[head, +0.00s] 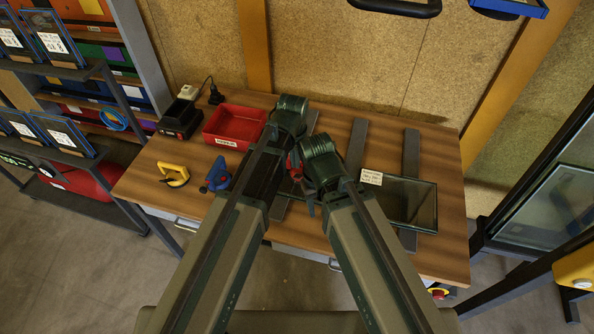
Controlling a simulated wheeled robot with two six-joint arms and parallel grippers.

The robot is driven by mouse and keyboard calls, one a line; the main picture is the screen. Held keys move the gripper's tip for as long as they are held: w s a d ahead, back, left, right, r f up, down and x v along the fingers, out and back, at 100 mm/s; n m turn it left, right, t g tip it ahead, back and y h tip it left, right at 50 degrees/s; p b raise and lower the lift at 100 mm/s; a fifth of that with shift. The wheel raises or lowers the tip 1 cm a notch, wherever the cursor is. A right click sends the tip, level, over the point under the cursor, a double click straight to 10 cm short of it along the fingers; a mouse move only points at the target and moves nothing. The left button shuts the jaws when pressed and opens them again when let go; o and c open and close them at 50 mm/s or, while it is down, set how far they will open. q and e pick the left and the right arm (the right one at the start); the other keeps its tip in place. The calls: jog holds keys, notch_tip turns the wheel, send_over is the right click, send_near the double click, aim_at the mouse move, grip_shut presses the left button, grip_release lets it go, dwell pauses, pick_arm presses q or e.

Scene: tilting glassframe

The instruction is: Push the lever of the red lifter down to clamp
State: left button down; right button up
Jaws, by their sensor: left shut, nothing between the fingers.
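The red lifter (292,168) shows only as a small red patch between my two arms, near the left edge of the glass. Its lever cannot be made out. My left gripper (299,157) is shut and empty close to the lifter, mostly covered by my arm links. Whether it touches the lifter cannot be told. A framed dark glass pane (408,204) with a white label (371,177) lies on the wooden table (455,240). My right arm covers part of the pane, and its gripper is hidden.
A red bin (235,124), a black device with a charger (180,121), a yellow suction cup (174,174) and a blue tool (217,175) stand on the table's left. Grey bars (411,153) lie under the pane. Shelves (75,140) stand at left, a glass rack (545,210) at right.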

aim_at(296, 177)
pick_arm(q)
jog(key=shift+w, duration=0.1)
dwell(0.3)
jog(key=f+b, duration=0.7)
jog(key=shift+w+d, duration=0.1)
jog(key=shift+w, duration=0.25)
pick_arm(e)
notch_tip(296, 177, down, 7)
pick_arm(q)
jog(key=shift+r, duration=0.1)
notch_tip(296, 177, down, 4)
jog(key=b, duration=0.4)
jog(key=shift+r, duration=0.1)
pick_arm(e)
notch_tip(296, 177, down, 4)
jog(key=shift+r, duration=0.15)
pick_arm(q)
jog(key=shift+r, duration=0.15)
pick_arm(e)
jog(key=shift+r, duration=0.15)
pick_arm(q)
jog(key=s, duration=0.1)
jog(key=s+p, duration=0.1)
jog(key=s+r, duration=0.1)
jog(key=shift+a, duration=0.4)
pick_arm(e)
jog(key=shift+r, duration=0.5)
